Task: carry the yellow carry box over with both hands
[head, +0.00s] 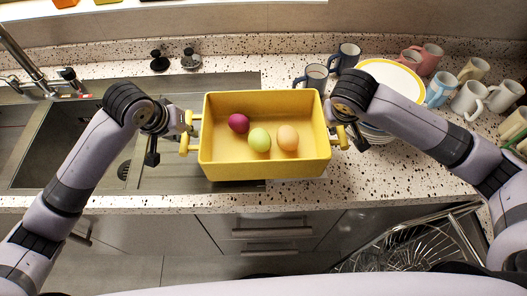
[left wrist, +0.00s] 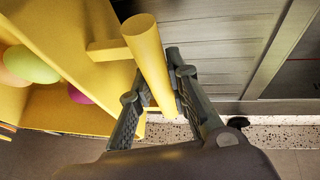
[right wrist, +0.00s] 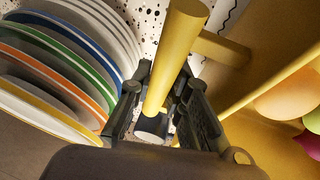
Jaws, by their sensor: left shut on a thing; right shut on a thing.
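The yellow carry box (head: 264,172) is in the middle of the head view, over the right part of the sink and the counter beside it. It holds a purple ball-like item (head: 238,123), a green one (head: 259,139) and an orange one (head: 288,137). My left gripper (head: 186,132) is shut on the box's left handle bar, seen close in the left wrist view (left wrist: 150,60). My right gripper (head: 340,135) is shut on the right handle bar, seen in the right wrist view (right wrist: 175,60). The box looks about level.
A stack of plates (head: 392,77) stands right of the box, close to my right gripper. Dark mugs (head: 346,56) stand behind the box; several more mugs (head: 470,97) are at the right. The sink (head: 60,150) is at left. A wire dish rack (head: 420,240) shows below the counter.

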